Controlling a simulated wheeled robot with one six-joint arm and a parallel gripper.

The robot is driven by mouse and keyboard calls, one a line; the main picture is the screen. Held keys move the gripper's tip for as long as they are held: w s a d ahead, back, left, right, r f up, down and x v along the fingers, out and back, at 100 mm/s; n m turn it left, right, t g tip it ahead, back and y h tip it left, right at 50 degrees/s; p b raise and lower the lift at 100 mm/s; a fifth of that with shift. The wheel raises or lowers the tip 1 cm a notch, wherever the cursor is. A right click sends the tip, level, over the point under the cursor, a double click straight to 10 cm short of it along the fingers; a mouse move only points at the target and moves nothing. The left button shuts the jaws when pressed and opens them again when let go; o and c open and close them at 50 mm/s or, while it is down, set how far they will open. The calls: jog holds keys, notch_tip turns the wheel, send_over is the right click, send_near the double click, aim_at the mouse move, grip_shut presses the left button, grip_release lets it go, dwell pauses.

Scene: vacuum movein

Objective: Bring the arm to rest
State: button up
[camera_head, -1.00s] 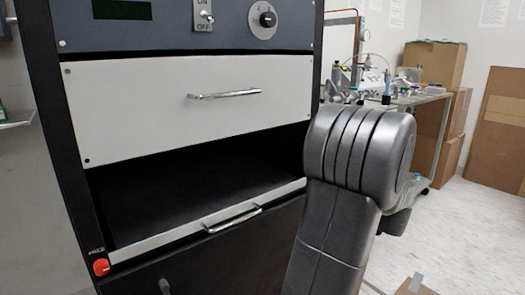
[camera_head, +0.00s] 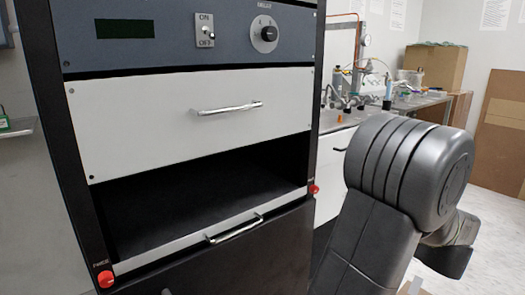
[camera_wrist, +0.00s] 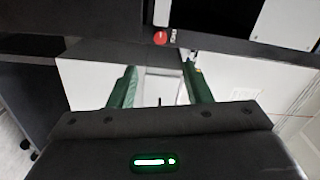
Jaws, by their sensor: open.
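My gripper (camera_wrist: 160,82) shows in the wrist view with its two green fingers apart. I see nothing held between them. In the head view my dark grey arm (camera_head: 408,165) is bent at the right, in front of the side bench. My gripper's fingers cannot be made out in the head view.
A black cabinet has a white panel with a handle (camera_head: 226,108) above an open dark bay (camera_head: 200,195). A lower handle (camera_head: 236,229) and red knobs (camera_head: 105,279) are at the bay's front. A side bench (camera_head: 335,140) and cardboard box (camera_head: 437,66) stand behind.

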aim_at(316, 191)
jog(key=b+x, duration=0.3)
jog(key=x, duration=1)
jog(key=shift+w+a+f, duration=0.1)
jog(key=shift+a, duration=0.1)
jog(key=shift+r+p, duration=0.4)
jog(key=shift+p, duration=0.15)
jog(key=m+p, duration=0.4)
jog(key=p, duration=0.3)
jog(key=shift+d+m, duration=0.1)
jog(key=shift+m, duration=0.2)
jog(key=m+p, duration=0.4)
jog(key=p, duration=0.2)
jog(key=shift+p, duration=0.3)
jog(key=m+p, duration=0.5)
jog(key=p, duration=0.4)
jog(key=shift+m, duration=0.3)
jog(key=m+p, duration=0.2)
jog(key=p, duration=0.2)
jog(key=shift+m+p, duration=0.3)
jog(key=shift+f+m+p, duration=0.1)
jog(key=shift+m+p, duration=0.4)
jog(key=shift+p, duration=0.3)
jog(key=shift+f, duration=0.1)
